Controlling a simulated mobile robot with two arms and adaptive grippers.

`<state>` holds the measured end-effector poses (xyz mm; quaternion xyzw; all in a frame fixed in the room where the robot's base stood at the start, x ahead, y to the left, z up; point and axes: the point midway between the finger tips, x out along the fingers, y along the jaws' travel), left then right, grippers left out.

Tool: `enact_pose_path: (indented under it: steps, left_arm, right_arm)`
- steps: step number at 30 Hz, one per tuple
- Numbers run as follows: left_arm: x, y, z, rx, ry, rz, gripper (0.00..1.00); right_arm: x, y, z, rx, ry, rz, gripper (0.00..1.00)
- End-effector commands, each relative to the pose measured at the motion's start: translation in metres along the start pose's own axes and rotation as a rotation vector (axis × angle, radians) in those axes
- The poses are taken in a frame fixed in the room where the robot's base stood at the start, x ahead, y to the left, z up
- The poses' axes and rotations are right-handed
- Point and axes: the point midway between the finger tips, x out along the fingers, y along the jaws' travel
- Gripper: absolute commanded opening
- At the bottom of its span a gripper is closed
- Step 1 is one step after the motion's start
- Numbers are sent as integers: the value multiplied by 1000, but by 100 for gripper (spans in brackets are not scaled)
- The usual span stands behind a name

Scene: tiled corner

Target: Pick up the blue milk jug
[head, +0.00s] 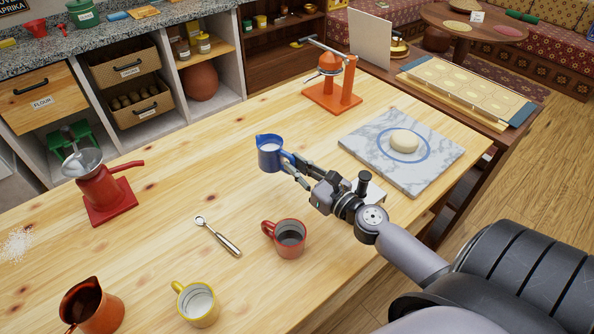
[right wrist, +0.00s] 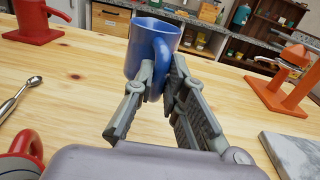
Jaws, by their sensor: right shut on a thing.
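The blue milk jug (head: 269,153) is upright near the middle of the wooden table, with white milk showing inside. It also shows in the right wrist view (right wrist: 150,42), straight ahead, with its handle toward me. My right gripper (head: 292,163) reaches in from the right and is shut on the jug's handle. In the right wrist view the two fingers (right wrist: 163,82) close on the handle from both sides. I cannot tell whether the jug's base touches the table. My left gripper is not in view.
A red mug (head: 290,238) stands in front of the gripper, with a metal scoop (head: 218,236) to its left. A yellow mug (head: 197,304) and an orange jug (head: 92,306) stand nearer. A marble slab (head: 375,160) lies right; an orange press (head: 335,90) stands behind.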

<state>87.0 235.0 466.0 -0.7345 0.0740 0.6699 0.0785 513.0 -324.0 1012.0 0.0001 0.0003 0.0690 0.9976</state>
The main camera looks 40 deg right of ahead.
Motion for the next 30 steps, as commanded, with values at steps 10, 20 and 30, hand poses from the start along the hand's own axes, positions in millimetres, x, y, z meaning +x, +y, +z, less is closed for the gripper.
enact_pose_path:
  steps: [10,20,30]
  left_arm:
    - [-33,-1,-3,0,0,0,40]
    - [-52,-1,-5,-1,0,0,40]
    - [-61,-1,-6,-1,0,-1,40]
  right_arm:
    - [0,0,52,-3,-4,2,0]
    - [0,0,87,-2,-4,1,0]
    - [0,0,110,-2,-4,0,0]
